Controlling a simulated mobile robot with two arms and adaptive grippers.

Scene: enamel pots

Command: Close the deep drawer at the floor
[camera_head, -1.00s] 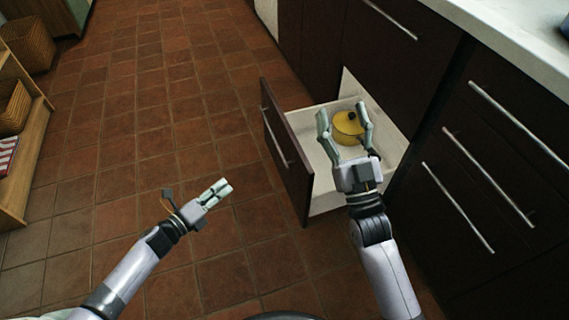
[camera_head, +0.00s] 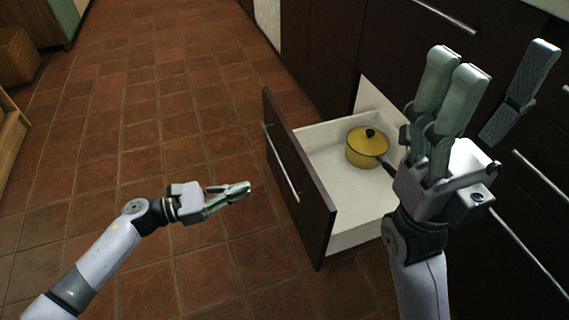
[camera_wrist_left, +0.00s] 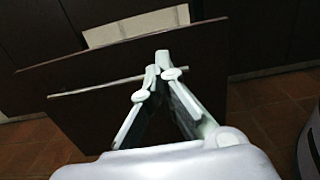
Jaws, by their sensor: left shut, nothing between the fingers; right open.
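The deep drawer (camera_head: 345,228) at the floor stands pulled out, its dark front (camera_head: 296,180) facing left with a long metal handle (camera_head: 281,163). A yellow pot (camera_head: 367,148) with a lid and dark handle sits inside. My left gripper (camera_head: 247,188) is shut and empty, in front of the drawer front and apart from it in the head view. In the left wrist view its closed fingertips (camera_wrist_left: 162,58) show before the drawer front (camera_wrist_left: 205,75) and handle (camera_wrist_left: 110,85). My right gripper (camera_head: 500,75) is open and empty, high at the right, hiding part of the cabinet and the drawer's right side.
Dark cabinet fronts with bar handles (camera_head: 445,15) line the right side. A wooden shelf (camera_head: 12,130) and a basket (camera_head: 18,55) stand at the far left. The tiled floor (camera_head: 150,110) left of the drawer is clear.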

